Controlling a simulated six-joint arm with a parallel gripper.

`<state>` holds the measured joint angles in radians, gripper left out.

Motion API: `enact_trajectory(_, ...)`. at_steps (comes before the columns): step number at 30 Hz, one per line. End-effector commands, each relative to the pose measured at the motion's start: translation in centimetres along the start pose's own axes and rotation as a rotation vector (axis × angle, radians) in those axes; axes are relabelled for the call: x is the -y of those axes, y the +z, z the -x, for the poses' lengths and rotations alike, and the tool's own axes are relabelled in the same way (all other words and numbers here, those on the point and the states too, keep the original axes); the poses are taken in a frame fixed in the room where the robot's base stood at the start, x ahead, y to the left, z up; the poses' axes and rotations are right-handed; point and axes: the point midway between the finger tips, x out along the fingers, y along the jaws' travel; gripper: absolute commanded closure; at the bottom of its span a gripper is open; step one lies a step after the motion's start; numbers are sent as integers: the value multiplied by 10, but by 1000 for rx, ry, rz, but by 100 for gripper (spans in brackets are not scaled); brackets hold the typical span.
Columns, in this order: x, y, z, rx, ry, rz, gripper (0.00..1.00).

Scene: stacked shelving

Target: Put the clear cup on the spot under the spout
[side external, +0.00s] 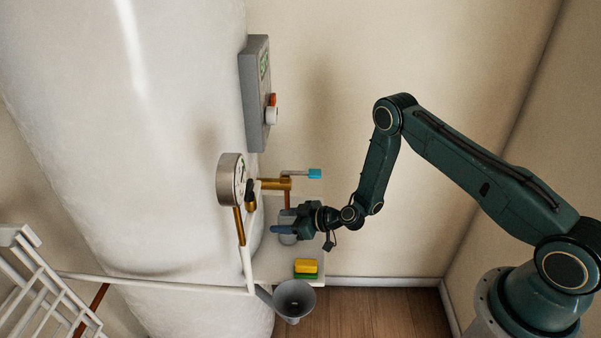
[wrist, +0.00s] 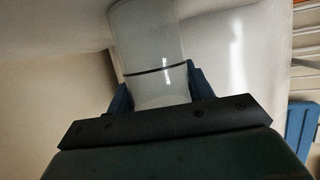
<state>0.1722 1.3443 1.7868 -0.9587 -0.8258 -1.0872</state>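The clear cup (wrist: 150,50), with a dark line around it, stands between the blue fingers of my gripper (wrist: 160,92) in the wrist view. The fingers lie against both sides of it. In the side view the cup (side external: 287,222) is partly hidden by my gripper (side external: 282,230). It appears upright, directly below the copper spout (side external: 287,197) of the brass tap (side external: 272,184). The spot under the spout is hidden by the cup and gripper. I cannot tell whether the cup's base touches the white shelf (side external: 262,268).
A yellow and green sponge (side external: 306,266) lies on the shelf near its front. A grey funnel (side external: 294,298) hangs below. A round gauge (side external: 231,180) and the teal tap handle (side external: 315,173) are close above. The large white tank (side external: 150,150) stands behind at left.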

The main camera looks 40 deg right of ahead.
Motion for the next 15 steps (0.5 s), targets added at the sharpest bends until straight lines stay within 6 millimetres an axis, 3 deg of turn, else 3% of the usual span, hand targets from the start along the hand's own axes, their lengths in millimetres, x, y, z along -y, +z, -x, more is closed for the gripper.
enact_trajectory(1,0,0,0,0,0,0,39)
enact_trajectory(3,0,0,0,0,0,0,27)
enact_trajectory(15,0,-2,1,-1,0,1,27)
